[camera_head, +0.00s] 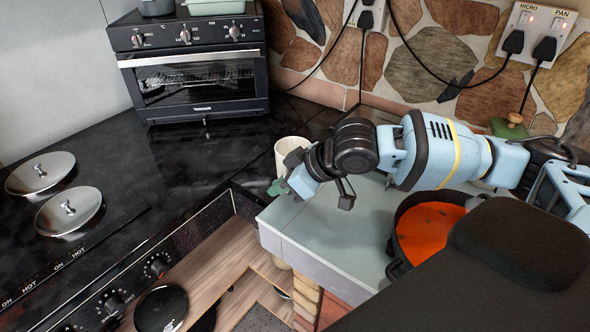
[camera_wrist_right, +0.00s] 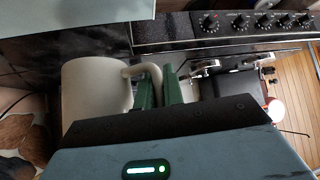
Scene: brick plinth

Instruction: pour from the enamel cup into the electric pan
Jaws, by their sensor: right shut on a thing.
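The enamel cup (camera_head: 290,149) is cream-white and looks about upright, at the back left of the pale tiled counter, partly hidden behind my right gripper. My right gripper (camera_head: 281,186) has green fingers and is shut on the cup's handle. In the right wrist view the cup (camera_wrist_right: 92,92) stands to the left of the fingers (camera_wrist_right: 159,92), with its handle between them. I cannot tell whether the cup touches the surface below. The electric pan (camera_head: 395,252) is black and round with orange-red contents, to the right of the cup, its right part hidden. My left gripper is not in view.
A toaster oven (camera_head: 195,75) stands at the back left. Two steel hob lids (camera_head: 68,212) lie on the black hob at left. A green-lidded object (camera_head: 511,126) is behind my right arm. Plugs and cords (camera_head: 513,42) hang on the stone wall. The tiled counter (camera_head: 330,235) is clear left of the pan.

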